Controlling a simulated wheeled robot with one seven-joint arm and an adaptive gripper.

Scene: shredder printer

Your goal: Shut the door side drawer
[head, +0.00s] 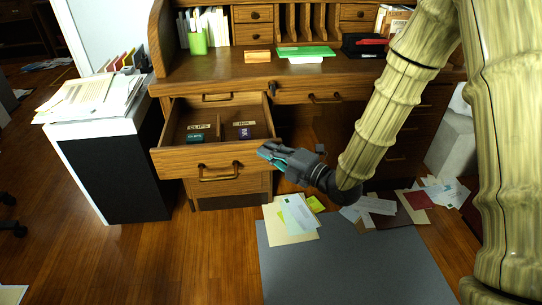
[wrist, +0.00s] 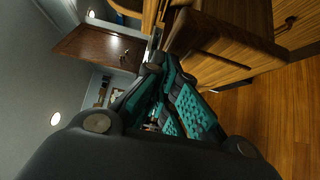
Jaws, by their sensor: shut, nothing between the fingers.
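The wooden drawer (head: 213,161) on the left side of the desk is pulled open. It has a metal handle on its front, and labelled compartments with small boxes show inside. My gripper (head: 264,152) is shut and empty, just at the right end of the drawer front. I cannot tell whether it touches the drawer. In the wrist view my gripper (wrist: 160,75) has its teal-padded fingers together, with the wooden drawer front (wrist: 215,45) close beside the fingertips, seen sideways.
The wooden desk (head: 345,88) holds a green folder (head: 305,51) and a pen cup. A cabinet (head: 110,165) with papers on top stands left of the drawer. A grey mat (head: 345,265) and loose papers (head: 292,218) lie on the floor in front. The floor left of the mat is clear.

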